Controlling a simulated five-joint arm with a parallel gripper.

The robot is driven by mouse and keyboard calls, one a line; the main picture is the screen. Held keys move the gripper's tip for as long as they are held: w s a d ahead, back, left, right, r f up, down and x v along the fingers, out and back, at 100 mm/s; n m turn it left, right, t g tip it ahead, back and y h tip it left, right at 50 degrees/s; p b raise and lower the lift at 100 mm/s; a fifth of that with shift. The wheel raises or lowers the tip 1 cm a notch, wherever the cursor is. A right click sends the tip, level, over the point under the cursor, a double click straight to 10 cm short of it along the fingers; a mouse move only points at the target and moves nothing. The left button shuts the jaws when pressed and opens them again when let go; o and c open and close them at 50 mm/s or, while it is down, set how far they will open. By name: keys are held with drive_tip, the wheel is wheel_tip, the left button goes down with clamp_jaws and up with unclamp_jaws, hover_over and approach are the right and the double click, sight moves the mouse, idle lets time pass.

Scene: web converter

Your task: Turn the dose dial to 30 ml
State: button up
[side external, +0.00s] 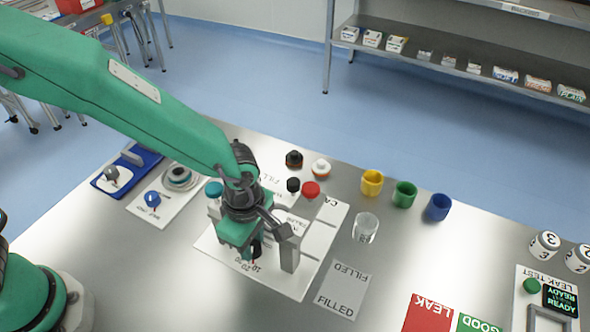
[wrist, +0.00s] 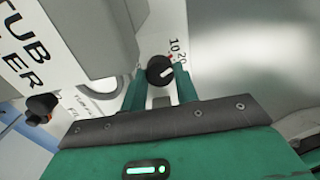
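The dose dial (wrist: 160,69) is a small black knob with a white mark in the wrist view. Printed numbers 10 and 20 show just above and right of it; other numbers are hidden or out of view. I cannot read its setting surely. My gripper (wrist: 161,82) has its two green fingers apart, one on each side of the knob, with no clear contact. In the side view my gripper (side external: 246,242) points down over the filler panel (side external: 216,250), and the dial (side external: 256,250) shows partly beside it, largely hidden.
A grey block-shaped spout (side external: 289,250) stands right of my gripper. A clear cup (side external: 365,228) and a FILLED card (side external: 343,288) are further right. Red (side external: 311,190) and black (side external: 293,185) caps lie behind. Yellow, green and blue cups (side external: 405,194) stand at the back right.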

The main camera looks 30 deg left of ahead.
sight(252, 245)
drive_tip(key=shift+m, duration=2.8)
drive_tip(key=o, duration=1)
drive_tip(key=shift+r, duration=0.1)
drive_tip(key=shift+r, duration=3.85)
